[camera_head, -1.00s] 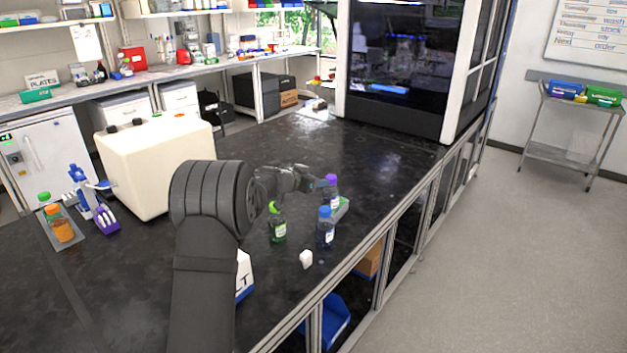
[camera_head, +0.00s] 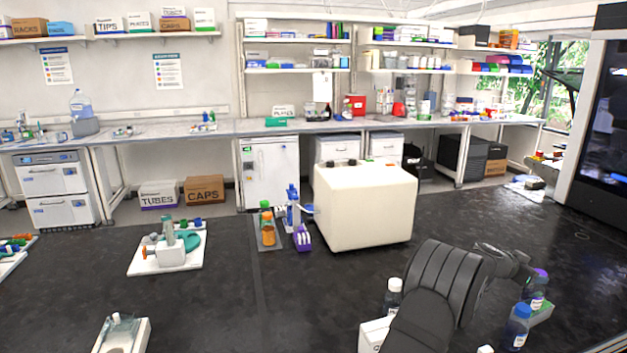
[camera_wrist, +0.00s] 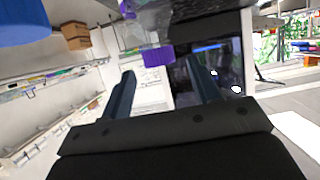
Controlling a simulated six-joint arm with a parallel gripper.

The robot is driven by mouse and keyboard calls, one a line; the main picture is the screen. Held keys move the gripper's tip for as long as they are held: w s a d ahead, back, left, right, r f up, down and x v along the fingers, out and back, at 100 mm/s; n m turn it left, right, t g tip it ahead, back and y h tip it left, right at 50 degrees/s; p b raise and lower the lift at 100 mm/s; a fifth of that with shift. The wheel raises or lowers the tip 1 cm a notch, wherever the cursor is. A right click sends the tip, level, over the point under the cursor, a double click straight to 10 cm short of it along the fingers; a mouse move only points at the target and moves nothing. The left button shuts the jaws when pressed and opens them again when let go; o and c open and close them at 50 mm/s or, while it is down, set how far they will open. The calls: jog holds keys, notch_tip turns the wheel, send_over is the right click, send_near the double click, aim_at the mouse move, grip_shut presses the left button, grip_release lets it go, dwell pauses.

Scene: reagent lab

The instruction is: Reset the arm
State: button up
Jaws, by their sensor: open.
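My gripper (camera_head: 522,272) is at the right of the head view, at the end of my dark arm, close to a purple-capped bottle (camera_head: 537,292). The bottle stands at a small green rack (camera_head: 541,315). In the wrist view my gripper (camera_wrist: 164,82) has its two fingers wide apart. The purple cap (camera_wrist: 157,55) shows between and beyond the fingertips; I see no contact. A blue-capped bottle (camera_head: 518,326) stands in front of the rack. A large blue shape (camera_wrist: 22,20) fills the wrist view's upper left corner.
A white-capped bottle (camera_head: 393,297) and a white box (camera_head: 374,335) stand beside my arm. A cream machine (camera_head: 365,207), a blue-and-purple stand (camera_head: 296,225) and an orange bottle (camera_head: 268,233) are farther back. The black bench (camera_head: 200,300) is clear at centre left.

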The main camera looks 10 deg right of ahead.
aim_at(543, 272)
jog(key=x, duration=0.6)
jog(key=shift+d+f, duration=0.1)
jog(key=shift+d, duration=0.15)
jog(key=shift+f, duration=0.15)
